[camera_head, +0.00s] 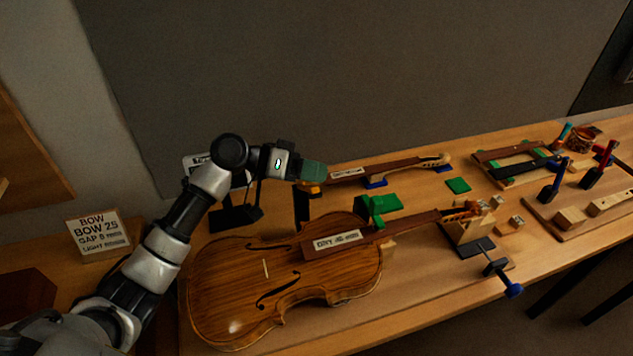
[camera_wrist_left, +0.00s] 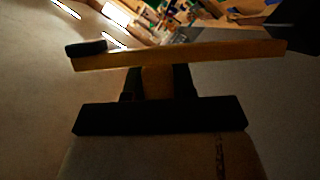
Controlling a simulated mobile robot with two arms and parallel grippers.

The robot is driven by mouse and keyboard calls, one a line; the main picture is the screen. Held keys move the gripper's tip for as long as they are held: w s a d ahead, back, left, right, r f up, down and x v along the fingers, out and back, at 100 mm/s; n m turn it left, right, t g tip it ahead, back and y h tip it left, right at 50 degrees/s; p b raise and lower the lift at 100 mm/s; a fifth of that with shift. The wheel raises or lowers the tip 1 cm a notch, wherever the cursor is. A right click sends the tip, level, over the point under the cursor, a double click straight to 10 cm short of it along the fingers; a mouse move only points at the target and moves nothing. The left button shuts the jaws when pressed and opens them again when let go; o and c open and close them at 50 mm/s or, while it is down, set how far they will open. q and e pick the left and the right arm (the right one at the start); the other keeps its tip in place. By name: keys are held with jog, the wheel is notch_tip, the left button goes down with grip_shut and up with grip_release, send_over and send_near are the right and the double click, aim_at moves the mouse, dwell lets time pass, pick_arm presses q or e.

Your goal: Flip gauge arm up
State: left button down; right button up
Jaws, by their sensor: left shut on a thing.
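My left gripper (camera_head: 313,179) is above the upper edge of the violin body (camera_head: 285,272), near the top of a dark post (camera_head: 302,207). It also shows in the left wrist view (camera_wrist_left: 158,84), with its dark fingers shut on an orange-brown wooden piece. This piece joins a long wooden bar (camera_wrist_left: 180,54) with a dark block at its left end; it looks like the gauge arm. In the head view only a small orange part (camera_head: 309,188) of it shows under the gripper. The violin lies flat with a white label on its fingerboard. My right gripper is out of view.
A green clamp (camera_head: 377,208) stands by the violin's neck joint. A second neck (camera_head: 390,167) lies behind it on blue supports. A scroll cradle (camera_head: 470,228) and blue-handled clamp (camera_head: 512,289) are at the right front. A sign (camera_head: 97,231) stands left.

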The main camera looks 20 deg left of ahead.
pick_arm(q)
jog(key=w+a+n+h+b, duration=0.4)
jog(key=w+n, duration=0.3)
jog(key=n, duration=0.3)
jog(key=shift+w+a+g+h+b, duration=0.25)
jog(key=shift+a+g+h+b, duration=0.15)
jog(key=shift+a+b, duration=0.2)
dwell(0.3)
jog(key=c, duration=0.9)
grip_release()
jog(key=shift+w, duration=0.1)
